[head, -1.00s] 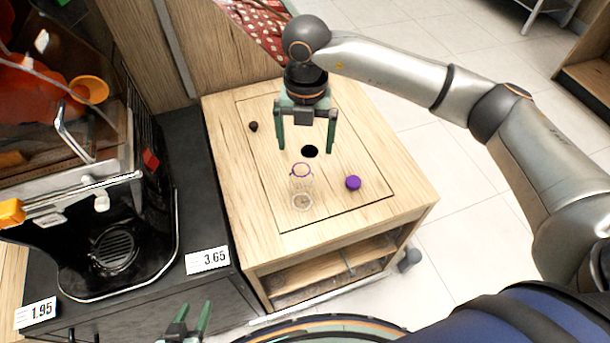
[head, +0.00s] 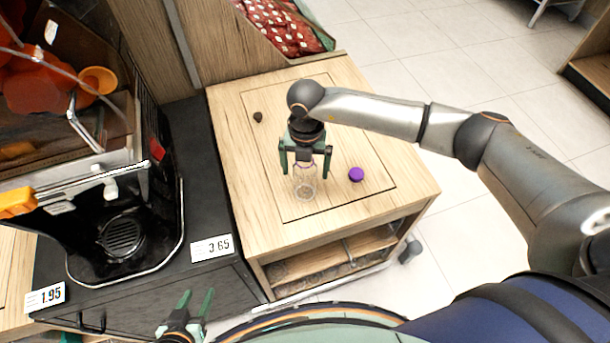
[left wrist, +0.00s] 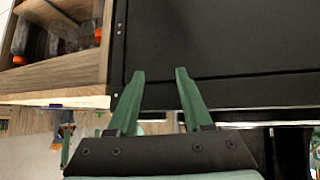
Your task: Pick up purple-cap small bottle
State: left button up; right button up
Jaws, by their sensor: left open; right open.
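A small clear bottle (head: 304,190) stands on the wooden cart top in the head view, its upper part hidden by my right gripper. A purple cap (head: 356,174) lies on the cart top to the right of the bottle, apart from it. My right gripper (head: 305,172) is open, with its green fingers on either side of the bottle's upper part; whether they touch it I cannot tell. My left gripper (head: 197,300) is open and empty at the bottom of the head view, low in front of the dark counter. Its open fingers also show in the left wrist view (left wrist: 158,85).
The wooden cart (head: 415,190) has open shelves below and a small dark object (head: 258,117) on top. The juicer (head: 120,235) stands on the dark counter at left, with price tags (head: 212,248) along its edge.

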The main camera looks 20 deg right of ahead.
jog(key=c, duration=1.4)
